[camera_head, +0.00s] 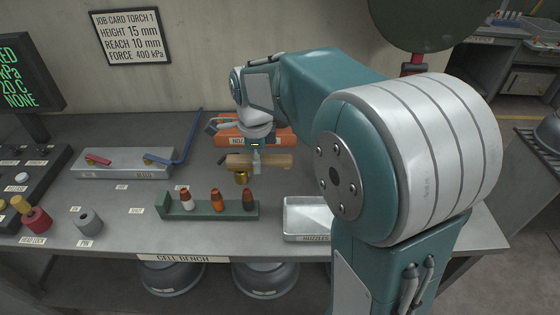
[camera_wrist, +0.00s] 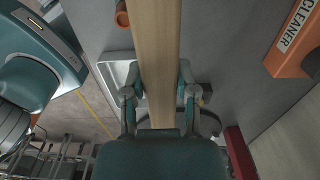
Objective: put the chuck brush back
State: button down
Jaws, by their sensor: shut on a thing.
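The chuck brush (camera_head: 275,160) has a pale wooden handle and a brass-coloured end (camera_head: 241,178) hanging below its left part. My gripper (camera_head: 256,160) is shut on the handle and holds it above the bench, in front of the orange nozzle cleaner. In the wrist view the handle (camera_wrist: 157,40) runs upward between the two fingers of my gripper (camera_wrist: 158,88). The brass end does not show clearly in that view. I cannot make out a marked place for the brush.
A green rack (camera_head: 240,211) with 3 nozzles stands in front of the brush. A metal nozzle tray (camera_head: 287,232) lies to its right. Bare bench lies between holder and rack.

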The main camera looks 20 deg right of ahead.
jog(key=w+d+f, duration=0.2)
jog(key=d+f, duration=0.1)
jog(key=w+d+f, duration=0.6)
jog(key=shift+d, duration=0.35)
jog(key=shift+w+d+f, duration=0.1)
jog(key=shift+f, duration=0.85)
jog(key=shift+w+d+f, duration=0.1)
jog(key=shift+f, duration=0.8)
jog(key=shift+c, duration=2)
grip_release()
jog(key=shift+f, duration=0.1)
